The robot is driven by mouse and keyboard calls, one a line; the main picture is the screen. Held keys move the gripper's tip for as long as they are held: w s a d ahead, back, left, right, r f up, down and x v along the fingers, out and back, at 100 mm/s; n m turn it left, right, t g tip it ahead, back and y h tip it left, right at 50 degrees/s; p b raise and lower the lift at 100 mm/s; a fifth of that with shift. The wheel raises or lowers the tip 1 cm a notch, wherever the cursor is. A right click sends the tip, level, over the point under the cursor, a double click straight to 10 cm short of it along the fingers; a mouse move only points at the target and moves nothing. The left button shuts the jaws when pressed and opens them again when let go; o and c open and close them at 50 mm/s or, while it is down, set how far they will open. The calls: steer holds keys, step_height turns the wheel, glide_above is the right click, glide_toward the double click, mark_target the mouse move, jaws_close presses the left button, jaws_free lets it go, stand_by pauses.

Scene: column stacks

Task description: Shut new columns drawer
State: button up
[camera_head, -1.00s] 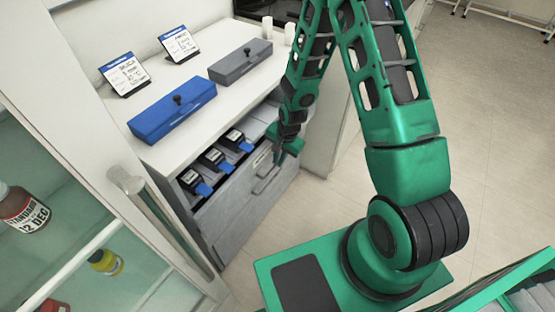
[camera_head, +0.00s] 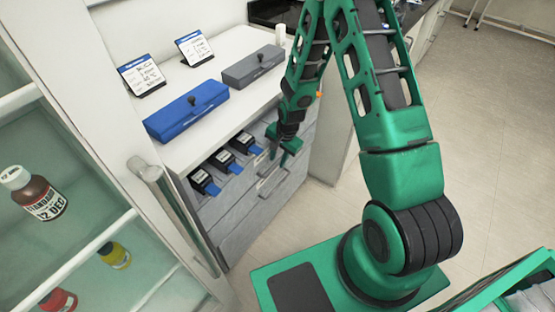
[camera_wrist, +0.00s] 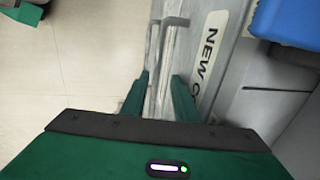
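The new columns drawer (camera_head: 222,205) is a grey drawer standing partly open below the white counter. Several black boxes with blue fronts (camera_head: 225,161) show inside it. In the wrist view its front carries a white label (camera_wrist: 211,50) reading "NEW C…", the rest cut off. A metal bar handle (camera_wrist: 166,45) runs along that front. My gripper (camera_head: 284,157) is at the right part of the drawer front. In the wrist view its green fingers (camera_wrist: 159,88) are apart, one each side of the handle bar. Whether they touch it is unclear.
On the counter (camera_head: 225,105) stand a blue box (camera_head: 187,112), a grey box (camera_head: 252,67) and two label cards. A glass-door cabinet (camera_head: 110,130) with bottles is close at left. Another drawer lies below.

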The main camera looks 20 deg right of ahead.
step_height(320, 180, up, 11)
steer(key=s+d, duration=0.1)
steer(key=shift+s+f, duration=0.2)
steer(key=shift+s, duration=0.15)
stand_by(0.4)
stand_by(0.3)
steer(key=shift+d, duration=0.1)
steer(key=s+d+r+n+h, duration=0.2)
steer(key=s+d+r, duration=0.55)
steer(key=r, duration=0.45)
steer(key=s+d+r+n, duration=0.1)
steer(key=s+r, duration=0.3)
steer(key=s, duration=0.4)
steer(key=s+d+r+n+g, duration=0.1)
steer(key=s+d+r, duration=0.1)
steer(key=s+r, duration=0.3)
steer(key=s+d+r+n+y, duration=0.1)
steer(key=s+r, duration=0.3)
steer(key=s, duration=0.7)
steer(key=shift+s+d+r+g, duration=0.35)
steer(key=shift+s+d+g, duration=0.05)
steer(key=shift+d, duration=0.05)
